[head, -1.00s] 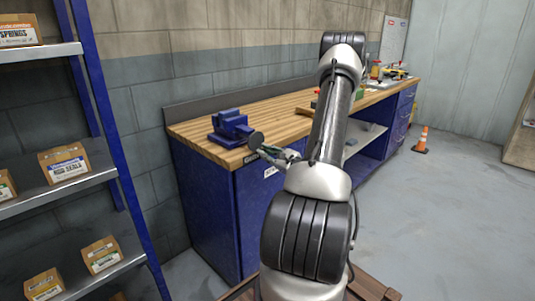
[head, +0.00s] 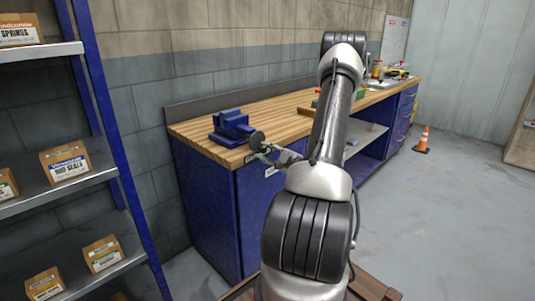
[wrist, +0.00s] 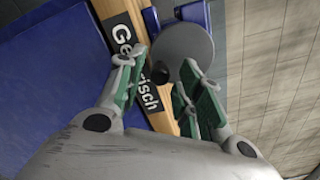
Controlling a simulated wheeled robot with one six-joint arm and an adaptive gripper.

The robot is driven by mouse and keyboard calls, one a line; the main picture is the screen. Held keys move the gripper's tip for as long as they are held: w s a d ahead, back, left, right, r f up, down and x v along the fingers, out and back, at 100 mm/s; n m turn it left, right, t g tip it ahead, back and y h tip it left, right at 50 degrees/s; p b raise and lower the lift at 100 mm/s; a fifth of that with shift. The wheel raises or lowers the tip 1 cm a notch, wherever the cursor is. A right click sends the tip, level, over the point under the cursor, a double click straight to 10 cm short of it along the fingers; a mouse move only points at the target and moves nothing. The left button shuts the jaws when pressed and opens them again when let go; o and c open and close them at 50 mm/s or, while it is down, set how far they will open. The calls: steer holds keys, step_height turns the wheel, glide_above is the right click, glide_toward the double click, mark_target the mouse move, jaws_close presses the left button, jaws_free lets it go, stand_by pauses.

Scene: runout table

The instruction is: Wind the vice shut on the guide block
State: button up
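The blue vice (head: 231,127) stands on the near left end of the wooden bench. Its grey round handwheel (head: 257,140) faces my side. In the wrist view the handwheel (wrist: 184,48) shows as a grey disc with a black knob (wrist: 160,73) near its rim. My gripper (head: 268,152) is at the bench's front edge, close to the handwheel. In the wrist view my gripper (wrist: 161,66) is open, its green-padded fingers apart, with the knob between the fingertips. I cannot see contact with the knob. I cannot make out the guide block or the jaw gap.
The wooden bench top (head: 205,139) runs away to the right, with several small items at its far end. A blue cabinet (head: 205,205) is below. A shelf rack with cartons (head: 64,163) stands at left. An orange cone (head: 422,140) stands on the open floor at right.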

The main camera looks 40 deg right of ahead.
steer(key=n, duration=0.9)
steer(key=shift+n, duration=0.3)
steer(key=n, duration=0.9)
steer(key=shift+n, duration=0.4)
steer(key=shift+c, duration=0.2)
jaws_close()
steer(key=m, duration=0.1)
steer(key=a+m, duration=0.1)
steer(key=m, duration=0.1)
steer(key=shift+r+m, duration=0.1)
steer(key=shift+m, duration=0.2)
